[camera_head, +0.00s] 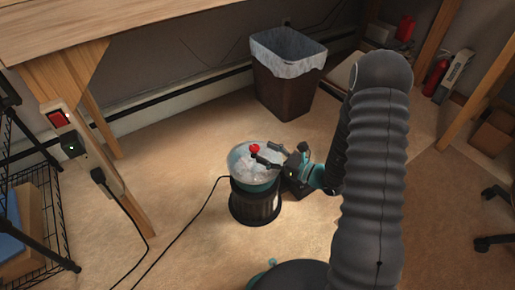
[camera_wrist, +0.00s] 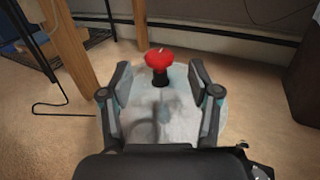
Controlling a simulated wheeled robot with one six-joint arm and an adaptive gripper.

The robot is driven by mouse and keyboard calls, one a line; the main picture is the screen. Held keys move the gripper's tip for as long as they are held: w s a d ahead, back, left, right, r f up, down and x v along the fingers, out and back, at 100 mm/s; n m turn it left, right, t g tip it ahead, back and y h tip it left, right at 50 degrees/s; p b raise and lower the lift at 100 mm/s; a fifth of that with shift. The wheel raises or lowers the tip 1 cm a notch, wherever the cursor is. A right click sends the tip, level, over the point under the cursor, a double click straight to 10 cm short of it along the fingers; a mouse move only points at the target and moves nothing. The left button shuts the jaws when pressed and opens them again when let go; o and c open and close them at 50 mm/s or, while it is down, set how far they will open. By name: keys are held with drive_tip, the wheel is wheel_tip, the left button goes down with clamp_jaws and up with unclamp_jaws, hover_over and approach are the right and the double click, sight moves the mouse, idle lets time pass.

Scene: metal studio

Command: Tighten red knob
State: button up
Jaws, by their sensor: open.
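The red knob (camera_head: 255,149) stands on top of a round, clear-domed machine (camera_head: 241,167) with a dark ribbed base on the floor. In the wrist view the red knob (camera_wrist: 159,60) sits on a short black stem, upright, just beyond my fingertips and roughly centred between them. My gripper (camera_wrist: 160,80) is open, with one finger on each side and nothing between the pads. In the head view my gripper (camera_head: 264,153) reaches in from the right over the dome, close to the knob. I cannot tell whether a finger touches it.
A wooden workbench (camera_head: 130,25) with a leg and a power switch (camera_head: 59,119) stands at the left. A black cable (camera_head: 185,228) runs from the machine across the floor. A lined waste bin (camera_head: 282,88) stands behind. A wire rack (camera_head: 45,215) is at far left. The floor around is mostly clear.

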drive_tip(key=v, duration=0.6)
drive_tip(key=shift+s+d, duration=0.15)
drive_tip(key=shift+d, duration=0.05)
